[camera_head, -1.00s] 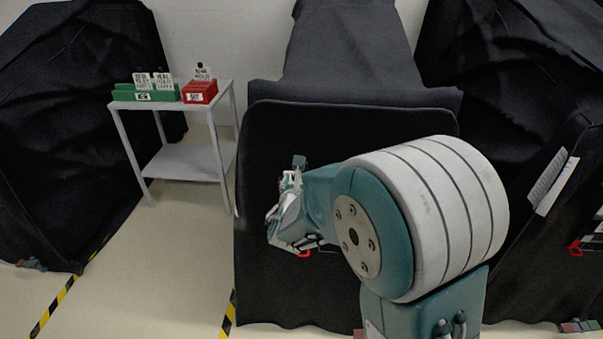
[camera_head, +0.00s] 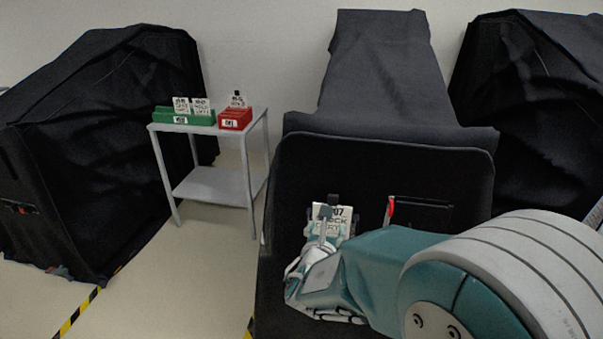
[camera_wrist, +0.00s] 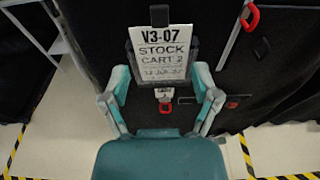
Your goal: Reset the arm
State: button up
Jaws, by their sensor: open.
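My arm reaches in from the lower right of the head view, in front of a black-covered cart (camera_head: 300,165). My gripper (camera_wrist: 160,78) is open, its two teal fingers spread apart in the wrist view. It also shows in the head view (camera_head: 318,262), partly hidden by its own links. A white sign (camera_wrist: 160,55) reading "V3-07 STOCK CART 2", with a black clip on top, appears between the fingertips. The sign also shows in the head view (camera_head: 341,217), just above the gripper. I cannot tell whether the fingers touch it.
A red handle (camera_wrist: 251,17) and a dark panel (camera_head: 422,213) are close to the right of the gripper. A white side table (camera_head: 212,186) holds a green bin (camera_head: 185,118) and a red bin (camera_head: 235,118). Other covered carts stand left (camera_head: 100,140) and right (camera_head: 520,85). Floor between is clear.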

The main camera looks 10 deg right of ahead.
jog(key=s+d+r+m+g+h, duration=0.2)
jog(key=s+d+m+g, duration=0.2)
jog(key=s+d+m, duration=0.4)
jog(key=s+d+r+m+g+h, duration=0.2)
jog(key=s+d+m+g+h, duration=0.25)
jog(key=m, duration=0.55)
jog(key=s+a+m+y, duration=0.9)
jog(key=s+m+y, duration=0.2)
jog(key=s+m, duration=0.2)
jog(key=shift+r+m+g, duration=0.4)
jog(key=shift+m+g, duration=0.05)
jog(key=shift+m, duration=0.25)
